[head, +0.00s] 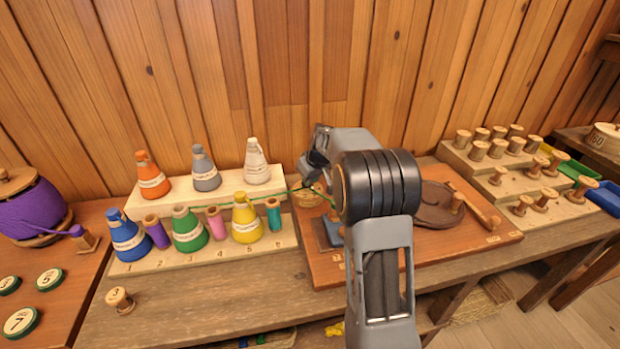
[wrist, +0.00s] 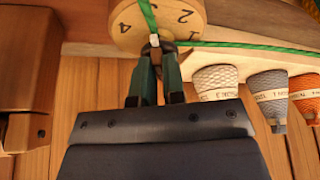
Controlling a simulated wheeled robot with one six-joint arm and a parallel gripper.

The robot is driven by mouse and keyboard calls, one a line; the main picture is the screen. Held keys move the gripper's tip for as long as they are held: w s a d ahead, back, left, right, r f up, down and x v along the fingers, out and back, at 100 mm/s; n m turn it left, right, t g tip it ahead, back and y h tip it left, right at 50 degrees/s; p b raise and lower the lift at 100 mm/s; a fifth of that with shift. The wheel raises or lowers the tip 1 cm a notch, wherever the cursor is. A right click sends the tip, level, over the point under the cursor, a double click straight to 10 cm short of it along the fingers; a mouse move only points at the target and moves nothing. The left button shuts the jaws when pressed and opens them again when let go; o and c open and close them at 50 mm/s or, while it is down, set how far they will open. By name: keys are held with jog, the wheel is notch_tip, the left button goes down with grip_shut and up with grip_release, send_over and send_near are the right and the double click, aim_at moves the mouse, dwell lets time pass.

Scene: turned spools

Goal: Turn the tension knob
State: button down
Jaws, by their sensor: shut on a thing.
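The tension knob (wrist: 187,28) is a round light wood disc with dark numerals, of which 4, 2 and 3 can be read in the wrist view. In the head view it (head: 308,198) is partly hidden by my arm. In the head view my gripper (head: 312,180) reaches down to the knob from behind my dark wrist. A green thread (wrist: 225,44) runs across to the knob, and another stretch of it crosses the disc.
Labelled thread cones, among them a green cone (head: 188,232), stand with small spools on a stepped wooden rack (head: 150,261) at left. A brown board (head: 480,248) lies under the knob. A rack of bare spools (head: 478,195) stands right. The bench front is mostly clear.

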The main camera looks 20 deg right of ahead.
jog(key=c, duration=1.2)
grip_release()
jog(key=shift+r, duration=0.1)
jog(key=v, duration=1.3)
jog(key=shift+s+r+p, duration=0.15)
jog(key=shift+r+p, duration=0.15)
jog(key=shift+p, duration=0.1)
